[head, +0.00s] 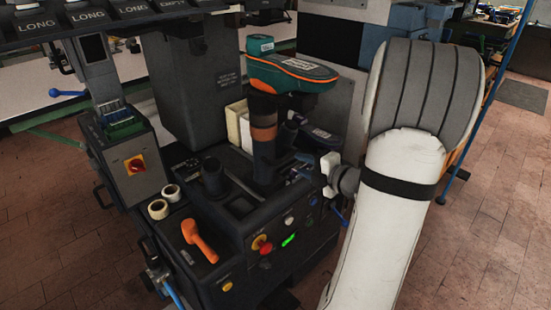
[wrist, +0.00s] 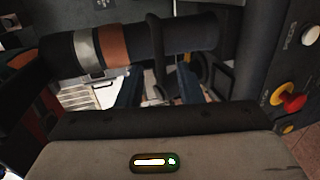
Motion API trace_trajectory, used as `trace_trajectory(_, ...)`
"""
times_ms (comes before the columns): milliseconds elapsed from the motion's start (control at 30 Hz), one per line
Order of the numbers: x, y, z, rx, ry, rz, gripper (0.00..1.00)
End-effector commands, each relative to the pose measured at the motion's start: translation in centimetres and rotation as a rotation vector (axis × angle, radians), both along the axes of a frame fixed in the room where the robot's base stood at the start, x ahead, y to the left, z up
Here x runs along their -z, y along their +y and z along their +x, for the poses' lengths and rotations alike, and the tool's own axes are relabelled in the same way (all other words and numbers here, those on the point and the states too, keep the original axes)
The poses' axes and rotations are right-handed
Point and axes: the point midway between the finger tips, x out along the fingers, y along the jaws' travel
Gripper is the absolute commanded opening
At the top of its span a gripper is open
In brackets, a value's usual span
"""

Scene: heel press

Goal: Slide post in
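The post (head: 264,160) is a dark upright cylinder with an orange band, standing on the press bed in the head view. A teal and orange shoe (head: 292,71) sits over its top. In the wrist view the post (wrist: 190,36) lies across the top, with silver and orange bands. A black loop handle (wrist: 157,35) projects from it toward my gripper. My gripper (wrist: 158,88) has two blue fingers spread apart, with the handle's lower end appearing between them. I cannot tell whether either finger touches it. In the head view my gripper (head: 299,167) is right of the post, partly hidden.
An orange handheld tool (head: 199,240), tape rolls (head: 164,202) and a dark cup (head: 214,176) lie left of the post. A grey column (head: 195,92) stands behind.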

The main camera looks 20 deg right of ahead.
Motion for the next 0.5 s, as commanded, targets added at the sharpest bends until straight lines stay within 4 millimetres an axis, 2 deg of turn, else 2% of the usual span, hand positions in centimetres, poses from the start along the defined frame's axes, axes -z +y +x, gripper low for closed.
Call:
trace_trajectory(167,0.4,0.6,0.8,-0.033,-0.023,-0.004,0.33)
trace_trajectory(500,1.5,2.4,5.7,-0.034,-0.022,-0.002,0.33)
